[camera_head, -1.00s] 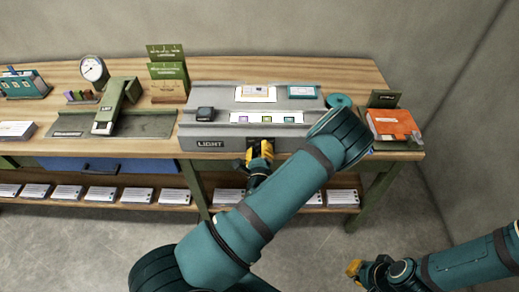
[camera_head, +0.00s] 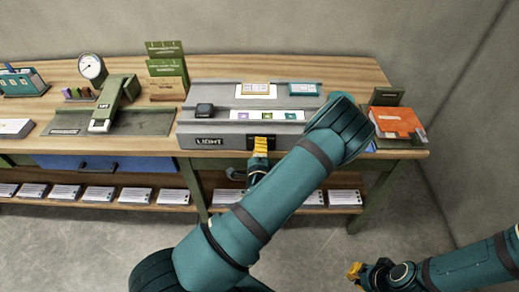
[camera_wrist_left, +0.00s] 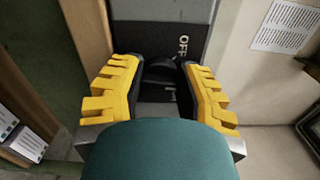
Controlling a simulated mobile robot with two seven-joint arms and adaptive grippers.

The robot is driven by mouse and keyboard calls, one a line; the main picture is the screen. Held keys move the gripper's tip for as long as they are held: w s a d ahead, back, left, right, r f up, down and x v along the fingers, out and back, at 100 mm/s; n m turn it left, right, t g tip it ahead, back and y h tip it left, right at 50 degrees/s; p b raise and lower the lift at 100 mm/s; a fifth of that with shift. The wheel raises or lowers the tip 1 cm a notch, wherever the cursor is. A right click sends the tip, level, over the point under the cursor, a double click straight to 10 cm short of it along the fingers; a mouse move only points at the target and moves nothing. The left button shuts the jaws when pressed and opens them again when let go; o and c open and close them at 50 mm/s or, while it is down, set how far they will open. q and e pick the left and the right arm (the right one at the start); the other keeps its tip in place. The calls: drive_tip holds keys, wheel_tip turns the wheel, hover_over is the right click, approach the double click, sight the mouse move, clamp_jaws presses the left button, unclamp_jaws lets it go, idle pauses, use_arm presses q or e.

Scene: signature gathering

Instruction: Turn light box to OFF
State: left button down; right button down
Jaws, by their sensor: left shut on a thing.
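The grey light box (camera_head: 213,110) sits on the wooden table, with a LIGHT label on its front left. A black switch panel (camera_head: 262,139) is on its front face. My left gripper (camera_head: 260,148) is at this panel. In the left wrist view, its yellow fingers (camera_wrist_left: 160,88) are on both sides of a dark switch knob (camera_wrist_left: 165,68), shut on it. An OFF mark (camera_wrist_left: 183,46) shows on the panel just beyond the knob. The knob's lower part is hidden by the gripper. My right gripper (camera_head: 354,271) hangs low at the right, away from the table; its jaw opening is unclear.
Left of the box are a green stapler-like press (camera_head: 117,100), a round dial (camera_head: 91,66) and green cards (camera_head: 166,68). An orange packet (camera_head: 397,122) lies at the right. Paper stacks (camera_head: 173,196) line the lower shelf. The floor in front is clear.

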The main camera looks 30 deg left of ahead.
use_arm(q)
drive_tip(key=n+b, duration=0.1)
drive_tip(key=n, duration=0.2)
drive_tip(key=shift+f+n, duration=0.1)
drive_tip(key=shift+n, duration=0.3)
drive_tip(key=n+b, duration=0.2)
drive_tip(key=n, duration=0.1)
drive_tip(key=shift+w+n+b, duration=0.1)
drive_tip(key=shift+n+b, duration=0.45)
drive_tip(key=shift+n, duration=1.65)
drive_tip(key=c, duration=0.6)
unclamp_jaws()
drive_tip(key=shift+f, duration=0.1)
